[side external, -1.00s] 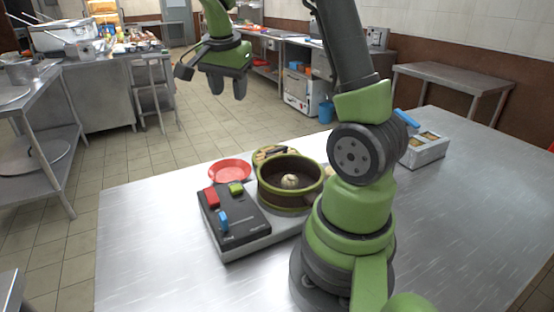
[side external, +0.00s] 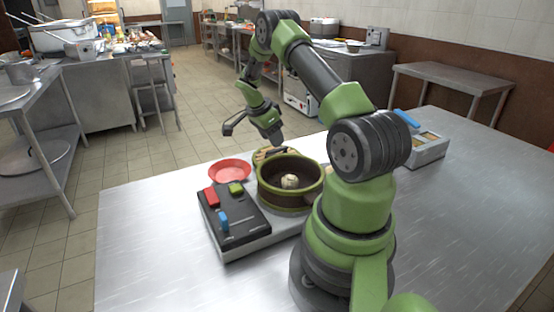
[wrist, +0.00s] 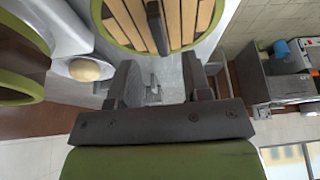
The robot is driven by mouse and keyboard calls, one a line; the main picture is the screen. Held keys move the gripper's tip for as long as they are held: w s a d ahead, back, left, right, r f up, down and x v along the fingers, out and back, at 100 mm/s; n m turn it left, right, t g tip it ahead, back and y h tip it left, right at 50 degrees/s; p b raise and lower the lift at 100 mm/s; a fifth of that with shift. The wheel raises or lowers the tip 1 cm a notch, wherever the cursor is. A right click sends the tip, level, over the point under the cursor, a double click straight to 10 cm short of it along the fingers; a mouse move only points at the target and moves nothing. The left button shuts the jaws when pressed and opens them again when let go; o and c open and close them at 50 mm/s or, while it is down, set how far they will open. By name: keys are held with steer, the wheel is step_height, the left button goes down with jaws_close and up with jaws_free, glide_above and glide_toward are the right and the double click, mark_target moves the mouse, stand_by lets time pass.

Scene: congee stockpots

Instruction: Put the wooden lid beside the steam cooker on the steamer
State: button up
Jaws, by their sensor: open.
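The steamer (side external: 290,205) is a round, dark pot with a green rim and a pale bun (side external: 290,181) inside; its top is open. The wooden lid (side external: 261,155), with light slats, a green rim and a dark handle bar, sits just behind the steamer, which partly hides it. In the wrist view the lid (wrist: 190,20) is at the top centre, with the handle running between the slats, and part of the steamer (wrist: 22,50) is at the left. My gripper (side external: 276,141) is open and empty, close above the lid; in the wrist view its fingers (wrist: 160,85) point toward the lid without enclosing the handle.
A red plate (side external: 230,170) lies left of the lid. A dark control panel (side external: 235,218) with red, green and blue parts is in front. A grey box (side external: 428,150) with a blue part stands at the right. The metal table (side external: 455,220) is clear at the right.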

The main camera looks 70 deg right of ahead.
mark_target(277, 149)
steer(key=x, duration=0.3)
steer(key=shift+f, duration=0.45)
jaws_close()
